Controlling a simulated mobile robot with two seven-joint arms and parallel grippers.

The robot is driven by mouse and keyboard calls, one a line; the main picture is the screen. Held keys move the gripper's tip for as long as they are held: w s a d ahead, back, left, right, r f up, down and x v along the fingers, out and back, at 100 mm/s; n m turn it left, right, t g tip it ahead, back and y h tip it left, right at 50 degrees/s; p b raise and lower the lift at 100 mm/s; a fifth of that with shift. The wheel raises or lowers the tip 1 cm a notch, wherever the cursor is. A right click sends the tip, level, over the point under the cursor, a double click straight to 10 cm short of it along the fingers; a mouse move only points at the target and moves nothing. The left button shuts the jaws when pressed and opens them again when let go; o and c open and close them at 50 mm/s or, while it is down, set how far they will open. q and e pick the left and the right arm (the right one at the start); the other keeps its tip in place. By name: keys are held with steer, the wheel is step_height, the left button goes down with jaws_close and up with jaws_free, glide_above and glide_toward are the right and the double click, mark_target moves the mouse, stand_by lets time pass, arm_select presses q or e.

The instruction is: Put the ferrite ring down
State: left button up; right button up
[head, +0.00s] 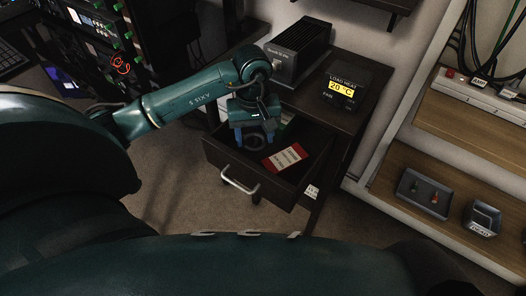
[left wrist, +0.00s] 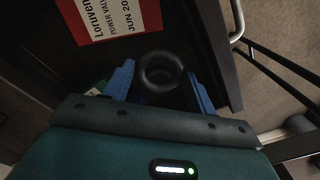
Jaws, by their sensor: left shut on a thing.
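My left gripper (head: 255,139) reaches down into the open drawer (head: 226,162) of the dark cabinet. In the left wrist view, the blue fingers of my left gripper (left wrist: 161,88) stand on either side of the dark ferrite ring (left wrist: 160,86) and are shut on it. The ring's hole faces the wrist camera. The ring is over the dark inside of the drawer; I cannot tell whether it touches the drawer floor. In the head view the ring is hard to make out between the fingers. My right gripper is not in view.
A red and white card (head: 285,157) lies in the drawer beside the gripper; it also shows in the left wrist view (left wrist: 110,15). A load heat display (head: 346,86) and a finned box (head: 298,50) stand on the cabinet top. Shelves with trays (head: 424,194) are at right.

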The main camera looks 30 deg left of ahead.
mark_target(256, 150)
arm_select(q)
step_height(256, 150, down, 6)
steer(key=shift+f+b, duration=0.1)
steer(key=shift+b, duration=0.25)
steer(key=o, duration=1)
steer(key=shift+r, duration=0.2)
step_height(256, 150, up, 12)
steer(key=shift+f+p, duration=0.1)
steer(key=shift+p, duration=0.7)
steer(key=shift+s, duration=0.1)
